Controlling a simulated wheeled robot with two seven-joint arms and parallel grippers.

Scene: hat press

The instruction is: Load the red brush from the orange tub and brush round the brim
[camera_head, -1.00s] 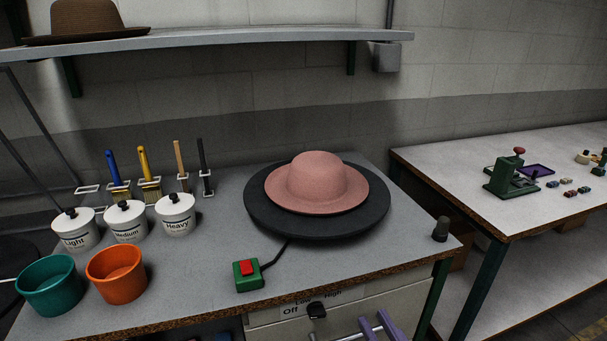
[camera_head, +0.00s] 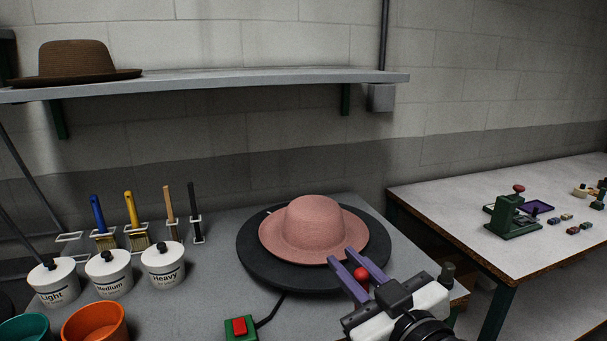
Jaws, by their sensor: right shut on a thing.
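The pink hat (camera_head: 313,222) lies brim down on a round black plate (camera_head: 252,262) on the bench. The orange tub (camera_head: 95,322) is at the lower left, cut by the picture's bottom edge; its contents cannot be made out. My right gripper (camera_head: 345,257) is over the front right of the plate, its purple fingertips close to the hat's brim in the picture. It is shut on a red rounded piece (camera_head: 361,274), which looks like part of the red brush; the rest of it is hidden. Whether it touches the hat cannot be told. My left gripper is out of view.
Pots marked Light (camera_head: 53,283), Medium (camera_head: 108,275) and Heavy (camera_head: 163,266) stand before a rack of brushes, with one empty holder (camera_head: 68,237). A green tub (camera_head: 24,328) and a red-button switch box (camera_head: 240,328) are in front. A shelf (camera_head: 240,80) overhangs behind.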

